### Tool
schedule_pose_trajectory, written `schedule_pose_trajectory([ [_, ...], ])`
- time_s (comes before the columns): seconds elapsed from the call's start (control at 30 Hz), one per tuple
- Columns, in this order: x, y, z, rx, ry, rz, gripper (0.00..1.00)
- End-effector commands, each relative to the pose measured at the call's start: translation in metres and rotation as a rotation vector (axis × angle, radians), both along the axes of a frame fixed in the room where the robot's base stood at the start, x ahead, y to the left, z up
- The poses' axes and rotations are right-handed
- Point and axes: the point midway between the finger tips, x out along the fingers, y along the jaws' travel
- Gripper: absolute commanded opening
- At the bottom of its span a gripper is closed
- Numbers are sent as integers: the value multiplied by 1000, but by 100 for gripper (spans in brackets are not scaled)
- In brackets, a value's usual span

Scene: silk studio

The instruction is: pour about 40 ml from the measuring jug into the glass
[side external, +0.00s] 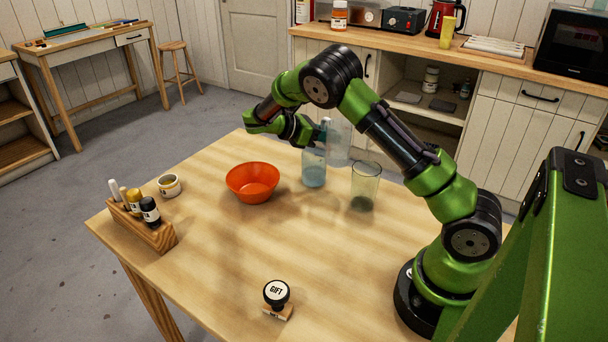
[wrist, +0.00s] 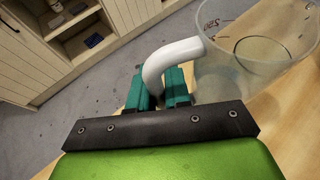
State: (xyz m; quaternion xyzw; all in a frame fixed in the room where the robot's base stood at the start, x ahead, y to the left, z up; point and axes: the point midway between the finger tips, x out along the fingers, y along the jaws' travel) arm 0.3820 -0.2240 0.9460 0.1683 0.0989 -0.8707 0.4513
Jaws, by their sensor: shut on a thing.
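My gripper (side external: 316,130) is shut on the white handle (wrist: 170,62) of the clear measuring jug (side external: 340,140). In the wrist view the jug (wrist: 245,68) stands out to the right of the fingers (wrist: 158,88), with dark markings on its wall. The jug looks near upright; whether it touches the table is unclear, and I cannot make out its liquid level. A clear glass with bluish contents (side external: 313,172) stands in front of and left of the jug. A second, greenish glass (side external: 365,190) with a dark bottom stands to the right. I cannot tell which glass the task means.
An orange bowl (side external: 252,184) sits left of the glasses. A small jar (side external: 169,186) and a wooden holder with bottles (side external: 145,228) are at the table's left. A GIFT stamp (side external: 277,298) stands near the front.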

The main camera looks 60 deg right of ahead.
Motion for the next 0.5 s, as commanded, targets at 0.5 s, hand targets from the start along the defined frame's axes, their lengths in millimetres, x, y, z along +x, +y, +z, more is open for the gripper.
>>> schedule_pose_trajectory([
  [0.5,22,-10,13,2,0,178,0],
])
